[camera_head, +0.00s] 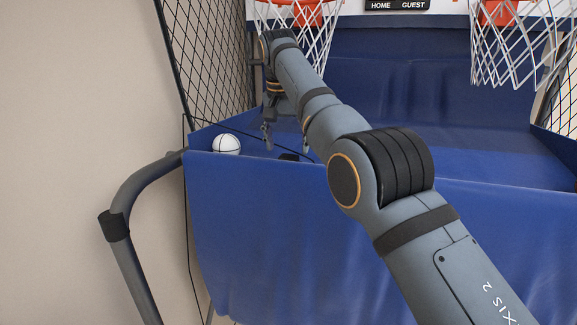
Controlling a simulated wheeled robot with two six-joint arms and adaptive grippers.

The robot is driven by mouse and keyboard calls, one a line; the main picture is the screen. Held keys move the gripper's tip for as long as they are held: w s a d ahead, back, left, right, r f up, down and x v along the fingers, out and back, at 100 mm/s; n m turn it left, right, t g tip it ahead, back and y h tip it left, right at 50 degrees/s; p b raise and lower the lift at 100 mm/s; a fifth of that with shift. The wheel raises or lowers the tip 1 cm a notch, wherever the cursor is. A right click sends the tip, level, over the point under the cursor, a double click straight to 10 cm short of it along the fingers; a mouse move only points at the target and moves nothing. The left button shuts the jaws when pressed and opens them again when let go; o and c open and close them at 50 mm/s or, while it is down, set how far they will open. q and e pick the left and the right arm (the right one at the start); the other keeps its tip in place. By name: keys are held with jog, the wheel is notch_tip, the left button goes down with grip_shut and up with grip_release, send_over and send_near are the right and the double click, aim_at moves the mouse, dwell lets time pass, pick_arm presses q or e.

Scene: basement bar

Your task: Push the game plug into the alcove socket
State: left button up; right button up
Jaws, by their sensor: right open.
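My right gripper (287,143) hangs down over the near left part of a basketball game's blue trough, with its fingers apart and nothing seen between them. A small black object (289,157) shows just below it at the trough's front edge; I cannot tell whether it is the game plug. A thin black cord (187,225) runs down the game's left side, and a dark line crosses the trough's left corner. I cannot make out the alcove socket. My left gripper is out of view.
A white ball (226,144) lies in the trough's left corner. The blue front cloth (290,230), a grey tube frame (129,250), black side netting (208,60) and two hoops with nets (318,35) surround the reach. The beige wall (80,120) is bare at left.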

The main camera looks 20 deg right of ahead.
aim_at(289, 155)
jog(key=x, duration=0.1)
jog(key=b+x, duration=0.1)
jog(key=x, duration=0.1)
jog(key=shift+w+d, duration=0.1)
jog(key=shift+w, duration=0.15)
jog(key=shift+r, duration=0.1)
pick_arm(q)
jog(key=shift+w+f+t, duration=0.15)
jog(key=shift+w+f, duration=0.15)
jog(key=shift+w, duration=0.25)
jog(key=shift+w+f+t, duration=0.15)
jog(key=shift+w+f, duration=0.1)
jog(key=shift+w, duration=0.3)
pick_arm(e)
jog(key=shift+s+r, duration=0.1)
jog(key=shift+s, duration=0.1)
